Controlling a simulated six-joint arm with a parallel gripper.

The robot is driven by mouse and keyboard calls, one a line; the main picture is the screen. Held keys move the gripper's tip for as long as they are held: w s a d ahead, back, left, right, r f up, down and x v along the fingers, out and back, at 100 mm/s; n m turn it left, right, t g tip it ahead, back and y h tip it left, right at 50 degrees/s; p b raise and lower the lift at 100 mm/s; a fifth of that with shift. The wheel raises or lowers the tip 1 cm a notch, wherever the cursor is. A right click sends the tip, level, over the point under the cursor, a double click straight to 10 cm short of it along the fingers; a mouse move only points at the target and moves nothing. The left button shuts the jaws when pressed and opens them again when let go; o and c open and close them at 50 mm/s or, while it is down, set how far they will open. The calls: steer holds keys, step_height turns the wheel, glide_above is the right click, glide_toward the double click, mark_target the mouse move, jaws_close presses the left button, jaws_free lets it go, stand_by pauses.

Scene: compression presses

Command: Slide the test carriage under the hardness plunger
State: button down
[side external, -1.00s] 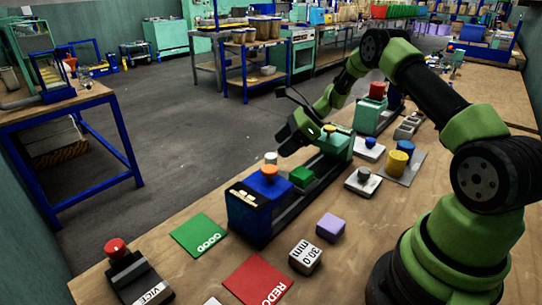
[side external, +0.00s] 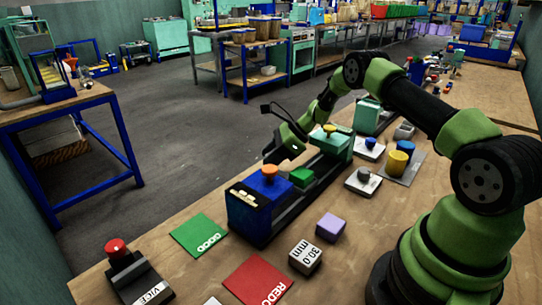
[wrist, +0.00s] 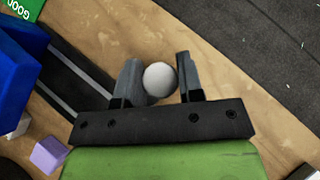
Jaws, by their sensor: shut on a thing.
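A pale round-topped piece (wrist: 160,78) sits between the two fingers of my gripper (wrist: 156,82) in the wrist view. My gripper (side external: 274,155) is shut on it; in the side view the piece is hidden. The gripper is low, behind a dark rail (side external: 289,208) and near a blue block (side external: 245,212) with an orange knob (side external: 269,171). A green block (side external: 302,177) stands on the rail, and a teal block (side external: 333,146) with a yellow knob (side external: 329,128) is at its far end. I cannot tell which parts are the carriage and the plunger.
A red-button box (side external: 134,277), green card (side external: 199,236), red card (side external: 256,282), 30.0 mm block (side external: 305,257) and purple block (side external: 331,226) lie at the front. Blue-knobbed (side external: 369,149) and grey-knobbed (side external: 363,183) pads and a yellow cylinder (side external: 397,162) stand right of the rail.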

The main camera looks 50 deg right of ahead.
steer(key=a, duration=0.4)
steer(key=shift+a, duration=0.1)
steer(key=c, duration=0.8)
jaws_free()
steer(key=shift+o, duration=0.2)
steer(key=shift+r, duration=0.1)
steer(key=v, duration=1)
